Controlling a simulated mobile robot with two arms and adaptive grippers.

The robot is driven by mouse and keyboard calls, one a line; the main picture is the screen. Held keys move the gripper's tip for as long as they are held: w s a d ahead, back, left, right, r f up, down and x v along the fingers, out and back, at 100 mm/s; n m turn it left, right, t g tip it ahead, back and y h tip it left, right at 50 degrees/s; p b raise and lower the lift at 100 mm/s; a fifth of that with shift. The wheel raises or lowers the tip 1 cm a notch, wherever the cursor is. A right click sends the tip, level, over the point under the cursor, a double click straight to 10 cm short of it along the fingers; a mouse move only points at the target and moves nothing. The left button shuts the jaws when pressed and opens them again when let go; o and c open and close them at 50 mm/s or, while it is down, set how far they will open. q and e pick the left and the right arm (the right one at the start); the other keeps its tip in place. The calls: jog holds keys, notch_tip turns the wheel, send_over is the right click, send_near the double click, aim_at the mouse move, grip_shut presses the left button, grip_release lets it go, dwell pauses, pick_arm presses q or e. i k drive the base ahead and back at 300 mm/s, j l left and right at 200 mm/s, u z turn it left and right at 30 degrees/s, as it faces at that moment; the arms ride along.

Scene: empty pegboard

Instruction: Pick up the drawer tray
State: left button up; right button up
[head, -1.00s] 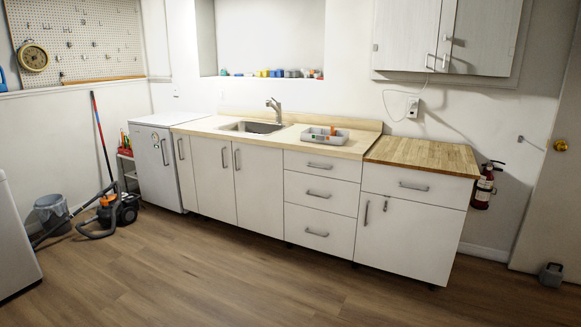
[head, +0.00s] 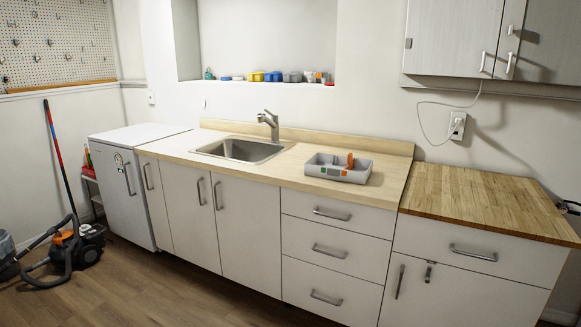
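The drawer tray (head: 322,172) is a light grey, shallow tray. It sits on the pale wood counter (head: 285,170), to the right of the sink. An orange item (head: 350,160) stands up inside it, and small coloured patches, green and orange, show along its front side. Neither of my grippers shows in the head view. Nothing touches the tray apart from the counter.
The sink (head: 240,149) with its faucet (head: 270,124) lies left of the tray. A butcher-block counter (head: 480,198) is to the right. Wall cabinets (head: 470,45) hang at upper right. A vacuum (head: 78,248) stands on the floor at left. Floor before the cabinets is clear.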

aim_at(324, 165)
jog(key=i, duration=1.05)
jog(key=i+j+z, duration=0.1)
jog(key=i, duration=0.9)
